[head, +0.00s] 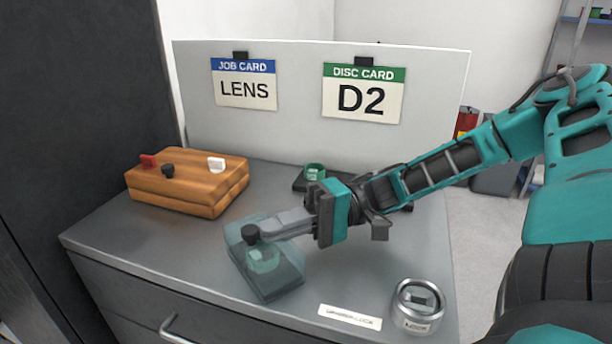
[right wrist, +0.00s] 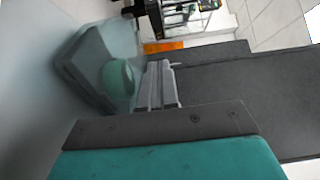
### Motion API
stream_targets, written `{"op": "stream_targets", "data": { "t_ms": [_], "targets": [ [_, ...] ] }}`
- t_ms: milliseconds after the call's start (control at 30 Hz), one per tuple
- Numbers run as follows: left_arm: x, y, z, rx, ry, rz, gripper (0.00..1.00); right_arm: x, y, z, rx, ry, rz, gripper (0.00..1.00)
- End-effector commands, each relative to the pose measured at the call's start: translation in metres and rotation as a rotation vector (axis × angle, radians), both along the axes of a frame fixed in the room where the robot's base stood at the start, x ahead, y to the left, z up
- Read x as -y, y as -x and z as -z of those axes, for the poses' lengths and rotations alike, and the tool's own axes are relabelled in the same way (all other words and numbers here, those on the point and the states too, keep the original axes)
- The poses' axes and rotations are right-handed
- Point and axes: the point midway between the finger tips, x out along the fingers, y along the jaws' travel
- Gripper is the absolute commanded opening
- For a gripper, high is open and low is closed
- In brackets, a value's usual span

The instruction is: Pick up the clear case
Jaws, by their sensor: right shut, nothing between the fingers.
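The clear case (head: 282,272) is a see-through greenish box on the grey worktop, left of the front middle. A dark round knob (head: 251,234) shows at its top, and a teal round piece shows inside. My right gripper (head: 266,230) reaches in from the right, its fingers shut and empty, with the tips beside the knob. I cannot tell whether they touch it. In the right wrist view the case (right wrist: 85,62) lies left of the fingers (right wrist: 158,84), with a green round shape (right wrist: 118,80) close to them. My left gripper is not in view.
A wooden block (head: 185,190) with red, black and white pieces stands at the back left. A metal ring-shaped pot (head: 418,306) and a white label (head: 349,317) are at the front right. A dark stand with a teal cup (head: 314,171) is behind my arm. A white panel (head: 290,130) closes the back.

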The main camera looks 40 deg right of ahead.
Motion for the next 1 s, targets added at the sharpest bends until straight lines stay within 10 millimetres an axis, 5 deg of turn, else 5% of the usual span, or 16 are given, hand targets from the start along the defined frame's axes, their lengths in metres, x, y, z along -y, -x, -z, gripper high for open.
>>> {"op": "stream_targets", "data": {
  "t_ms": [133,367,767,1000],
  "targets": [
    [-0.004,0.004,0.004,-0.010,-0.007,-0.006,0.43,-0.025,0.013,-0.001,0.000,-0.004,-0.002,0.00],
    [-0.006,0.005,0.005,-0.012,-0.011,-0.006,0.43,-0.036,0.019,0.000,0.001,0.000,0.000,0.00],
    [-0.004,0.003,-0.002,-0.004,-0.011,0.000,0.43,-0.031,0.019,-0.002,0.001,0.000,0.001,0.00],
    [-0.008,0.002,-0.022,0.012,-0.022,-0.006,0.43,-0.001,0.028,-0.006,0.002,0.002,0.004,0.00]
  ]
}}
